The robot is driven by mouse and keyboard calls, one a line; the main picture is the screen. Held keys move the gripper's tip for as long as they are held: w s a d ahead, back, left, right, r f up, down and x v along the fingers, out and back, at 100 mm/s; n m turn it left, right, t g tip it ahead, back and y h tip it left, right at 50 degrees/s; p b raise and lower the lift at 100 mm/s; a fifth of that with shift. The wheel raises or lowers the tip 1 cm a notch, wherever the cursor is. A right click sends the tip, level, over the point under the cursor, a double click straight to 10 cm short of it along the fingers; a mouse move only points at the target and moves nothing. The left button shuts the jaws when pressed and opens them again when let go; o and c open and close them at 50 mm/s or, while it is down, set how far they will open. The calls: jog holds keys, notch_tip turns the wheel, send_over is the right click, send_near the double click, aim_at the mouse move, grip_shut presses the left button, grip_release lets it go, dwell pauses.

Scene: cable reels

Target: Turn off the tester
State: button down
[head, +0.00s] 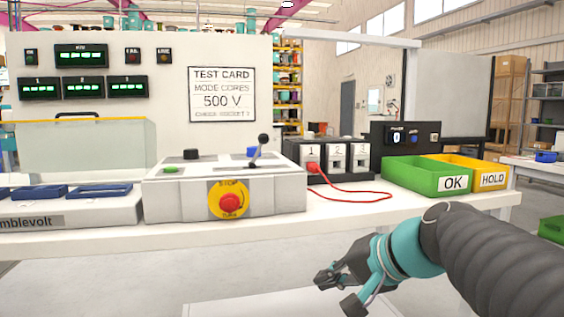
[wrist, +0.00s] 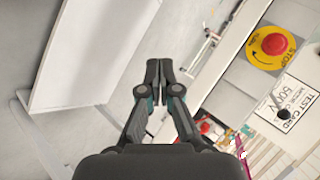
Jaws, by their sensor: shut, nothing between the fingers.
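The tester's white panel (head: 150,90) stands behind the bench with lit green displays and a test card (head: 222,94) reading 500 V. In front of it is a grey control box (head: 270,199) with a black-knobbed lever (head: 259,150) and a red stop button (head: 232,204) on yellow. A black box (head: 378,133) marked POWER stands to the right, with a switch (head: 397,134) showing 0. The stop button also shows in the wrist view (wrist: 275,44). My gripper (head: 338,292) is shut and empty, in front of and below the bench edge, apart from everything; its fingertips meet in the wrist view (wrist: 159,68).
A socket block (head: 318,175) numbered 1 to 3 has a red cable (head: 360,194) plugged in at 1, looping over the bench (head: 330,213). A green OK bin (head: 415,180) and a yellow HOLD bin (head: 490,180) stand at the right. Blue trays (head: 100,190) lie left.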

aim_at(258, 150)
jog(key=w+d+r+m+t+y+b, duration=0.2)
jog(key=w+r+m+t+y, duration=0.3)
jog(key=w+r, duration=1.1)
jog(key=shift+w+d+r+t+y+b, duration=0.3)
jog(key=shift+r+y+b, duration=0.4)
jog(key=shift+y, duration=0.5)
jog(key=shift+r, duration=0.1)
jog(key=p+x, duration=0.1)
jog(key=x, duration=0.9)
jog(key=shift+s, duration=0.1)
jog(key=shift+a+r+p, duration=0.25)
jog(key=shift+a+p, duration=0.05)
jog(key=shift+a, duration=0.9)
jog(key=shift+s+a+r, duration=0.1)
jog(key=shift+a+r, duration=0.1)
jog(key=shift+a, duration=0.65)
jog(key=shift+d+r, duration=0.1)
jog(key=shift+d, duration=0.05)
